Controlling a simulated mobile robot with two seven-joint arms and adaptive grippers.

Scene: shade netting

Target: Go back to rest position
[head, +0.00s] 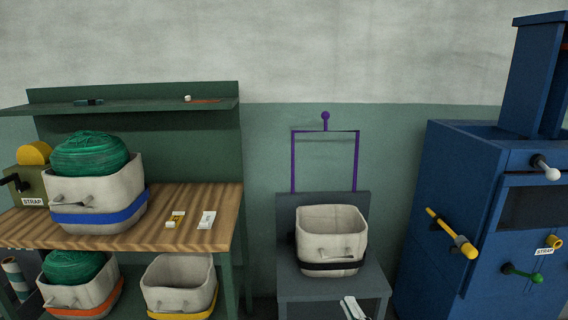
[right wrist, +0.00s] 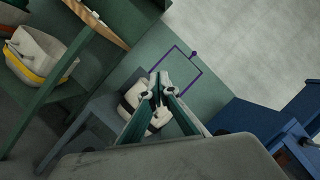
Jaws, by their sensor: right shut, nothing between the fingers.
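My right gripper (head: 353,308) shows at the bottom edge of the head view, in front of the grey stand. Only its pale tip is in that picture. In the right wrist view its fingers (right wrist: 158,92) reach forward and come together, shut with nothing between them. Beyond them is a beige bin with a black band (head: 331,240), upright and empty on the grey stand (head: 300,285). The bin also shows partly behind the fingers in the right wrist view (right wrist: 134,95). My left gripper is in neither view.
At left, a workbench (head: 200,215) holds a blue-banded bin (head: 122,189) of green netting. Orange-banded (head: 98,291) and yellow-banded (head: 180,281) bins sit below. A purple frame (head: 357,165) rises behind the stand. A blue machine (head: 440,190) with protruding handles stands at right.

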